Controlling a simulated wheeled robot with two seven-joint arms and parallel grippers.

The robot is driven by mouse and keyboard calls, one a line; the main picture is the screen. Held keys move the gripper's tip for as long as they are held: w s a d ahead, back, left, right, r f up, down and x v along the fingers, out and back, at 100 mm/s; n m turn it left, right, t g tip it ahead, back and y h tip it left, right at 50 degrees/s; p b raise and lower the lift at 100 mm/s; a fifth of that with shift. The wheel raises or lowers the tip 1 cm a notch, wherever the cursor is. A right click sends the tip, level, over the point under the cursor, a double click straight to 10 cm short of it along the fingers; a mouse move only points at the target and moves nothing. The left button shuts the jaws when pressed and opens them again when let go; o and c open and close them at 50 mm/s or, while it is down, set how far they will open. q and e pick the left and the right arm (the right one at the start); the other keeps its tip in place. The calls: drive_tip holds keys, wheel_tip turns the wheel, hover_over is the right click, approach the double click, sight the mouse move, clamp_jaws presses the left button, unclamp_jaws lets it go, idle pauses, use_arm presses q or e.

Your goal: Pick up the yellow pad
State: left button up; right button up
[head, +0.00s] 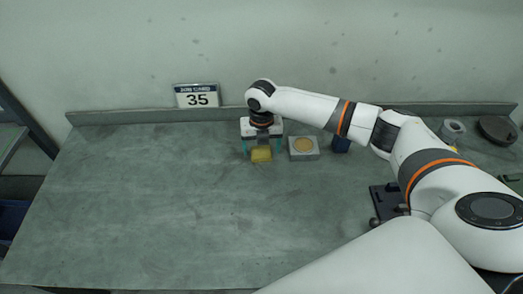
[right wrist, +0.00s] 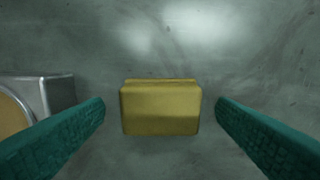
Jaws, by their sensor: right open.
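The yellow pad (head: 261,155) is a small block on the grey-green table, left of the middle of its back half. In the right wrist view the yellow pad (right wrist: 160,108) lies between the two teal fingers, with a clear gap on each side. My right gripper (head: 262,150) is open, pointing down over the pad, and it also shows in the right wrist view (right wrist: 160,115). Its fingers do not touch the pad. My left gripper is not in view.
A grey square block with a round tan top (head: 303,147) stands close to the right of the pad. A dark blue object (head: 341,144) is beyond it, partly behind my arm. The table's left and front are clear.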

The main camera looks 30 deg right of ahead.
sight(261, 150)
drive_tip(key=shift+f, duration=0.25)
drive_tip(key=c, duration=1.1)
drive_tip(key=shift+o, duration=0.2)
drive_tip(key=shift+r, duration=0.15)
wheel_tip(261, 150, up, 10)
drive_tip(key=b, duration=0.2)
drive_tip(key=o, duration=0.4)
drive_tip(key=c, duration=0.3)
drive_tip(key=shift+c, duration=0.2)
